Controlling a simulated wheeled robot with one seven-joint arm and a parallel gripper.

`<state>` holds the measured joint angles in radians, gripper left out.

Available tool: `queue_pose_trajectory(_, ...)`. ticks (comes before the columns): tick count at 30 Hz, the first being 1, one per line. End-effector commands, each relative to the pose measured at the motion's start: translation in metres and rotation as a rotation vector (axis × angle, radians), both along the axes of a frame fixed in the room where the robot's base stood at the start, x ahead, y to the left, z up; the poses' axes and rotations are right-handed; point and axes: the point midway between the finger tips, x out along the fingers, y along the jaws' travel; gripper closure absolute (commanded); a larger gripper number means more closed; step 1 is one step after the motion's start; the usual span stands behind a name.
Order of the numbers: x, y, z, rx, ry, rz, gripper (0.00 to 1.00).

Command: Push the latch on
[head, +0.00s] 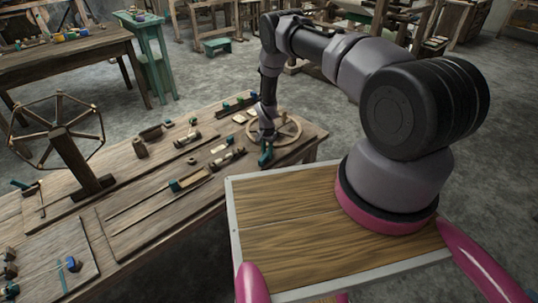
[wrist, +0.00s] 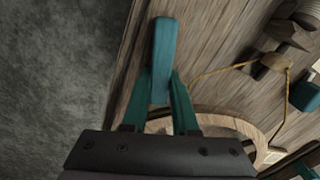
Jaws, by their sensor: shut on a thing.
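My gripper (head: 266,143) is low over the near right end of the long wooden worktable, beside a wooden ring. In the wrist view my gripper (wrist: 161,88) has its two teal fingers closed on the sides of a teal bar (wrist: 162,50). The bar sticks out past the fingertips, above the tabletop near the table's edge. It may be the latch; I cannot tell for sure.
The wooden ring (head: 290,127) lies on the worktable (head: 150,229); a cord (wrist: 215,70) runs near it. Several spools, blocks and teal-ended tools lie to the left. A spoked wheel (head: 58,130) stands at far left. Bare floor (wrist: 60,70) lies beyond the table edge.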

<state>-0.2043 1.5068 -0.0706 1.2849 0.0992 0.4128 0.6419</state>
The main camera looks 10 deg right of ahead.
Motion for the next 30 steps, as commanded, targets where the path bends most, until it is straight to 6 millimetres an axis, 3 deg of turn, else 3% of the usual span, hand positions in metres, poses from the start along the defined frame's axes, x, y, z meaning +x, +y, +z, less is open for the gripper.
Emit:
queue_pose_trajectory(15, 0.009, 0.014, 0.000, 0.000, 0.000, 0.295, 1.00)
queue_pose_trajectory(30, 0.010, 0.016, 0.000, 0.001, -0.001, 0.336, 1.00)
